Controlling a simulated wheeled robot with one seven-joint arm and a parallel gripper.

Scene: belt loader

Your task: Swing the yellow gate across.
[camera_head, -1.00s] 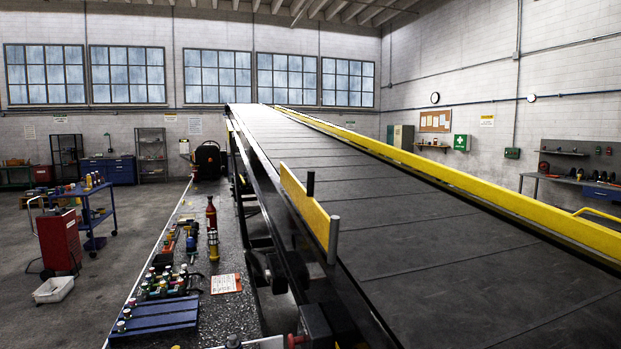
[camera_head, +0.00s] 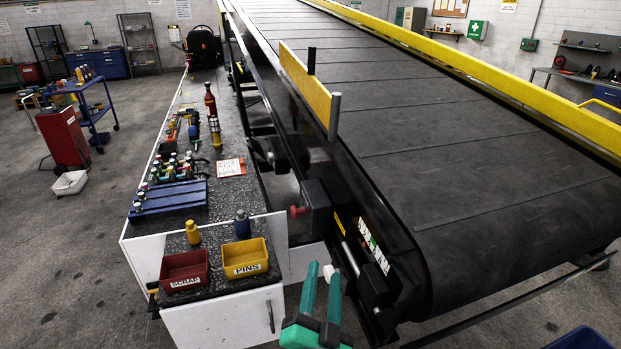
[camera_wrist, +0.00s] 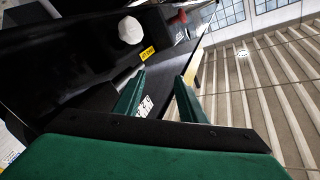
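The yellow gate (camera_head: 304,84) is a flat upright panel at the left edge of the dark belt (camera_head: 430,150), lying roughly along that edge. A short grey post (camera_head: 334,116) stands at its near end and a dark post (camera_head: 311,60) beside its middle. My gripper (camera_head: 323,268) is low in front of the loader's near left corner, well apart from the gate. Its two green fingers are spread and empty; they also show in the wrist view (camera_wrist: 158,90). A white knob (camera_wrist: 131,30) is beyond the fingertips, up and left in the wrist view.
The loader's black side frame carries a control box with a red knob (camera_head: 295,211). A bench at left holds a red SCRAP bin (camera_head: 185,271), a yellow PINS bin (camera_head: 245,258), a blue rack (camera_head: 170,198) and bottles. A yellow rail (camera_head: 470,75) lines the belt's far side.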

